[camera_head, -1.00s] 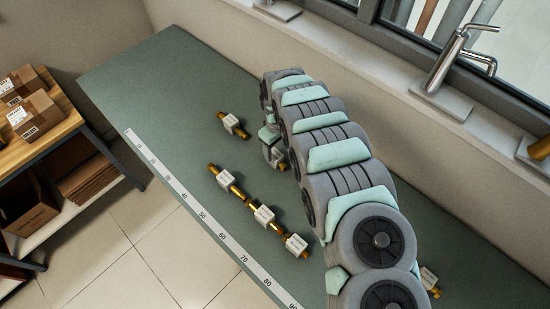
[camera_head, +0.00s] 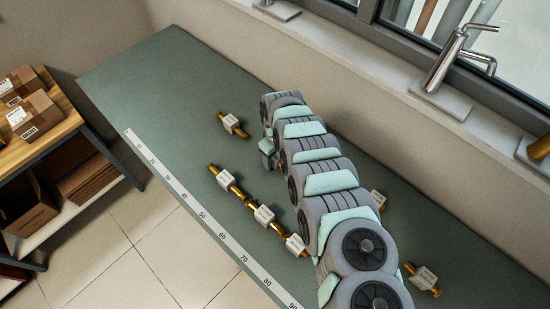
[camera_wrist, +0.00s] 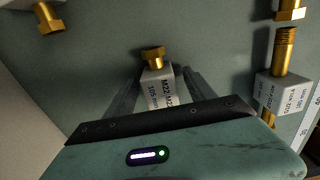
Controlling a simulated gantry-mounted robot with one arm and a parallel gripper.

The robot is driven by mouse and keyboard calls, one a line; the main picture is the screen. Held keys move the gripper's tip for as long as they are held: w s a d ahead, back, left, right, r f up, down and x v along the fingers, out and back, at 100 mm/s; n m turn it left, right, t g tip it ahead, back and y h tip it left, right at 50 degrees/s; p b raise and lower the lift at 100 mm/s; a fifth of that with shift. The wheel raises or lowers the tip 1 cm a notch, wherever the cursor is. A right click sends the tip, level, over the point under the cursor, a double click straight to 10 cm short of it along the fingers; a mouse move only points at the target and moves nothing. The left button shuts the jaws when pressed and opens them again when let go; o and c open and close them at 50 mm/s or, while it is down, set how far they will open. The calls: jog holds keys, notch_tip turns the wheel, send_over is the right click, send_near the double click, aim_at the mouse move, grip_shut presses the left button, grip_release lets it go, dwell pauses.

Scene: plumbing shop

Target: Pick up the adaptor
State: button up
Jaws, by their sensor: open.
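Several brass fittings with white labelled bodies lie on the green bench; I cannot tell which one is the adaptor. In the wrist view, one fitting (camera_wrist: 158,87), with a brass end and a label reading "M22", lies beyond my gripper (camera_wrist: 160,85), in line with the gap between its two open fingers. I cannot tell how far the fingers are from it. Its lower part is hidden by the gripper body. In the head view my gripper is mostly hidden by my arm.
Other labelled fittings lie at the upper left (camera_head: 233,125), in a front row (camera_head: 226,179) (camera_head: 263,214) (camera_head: 296,243), and right of my arm (camera_head: 378,199) (camera_head: 424,279). A ruler strip (camera_head: 205,215) runs along the front edge. A wall ledge with taps (camera_head: 447,65) is behind.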

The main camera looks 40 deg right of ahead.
jog(key=shift+c, duration=0.2)
grip_shut()
dwell(0.4)
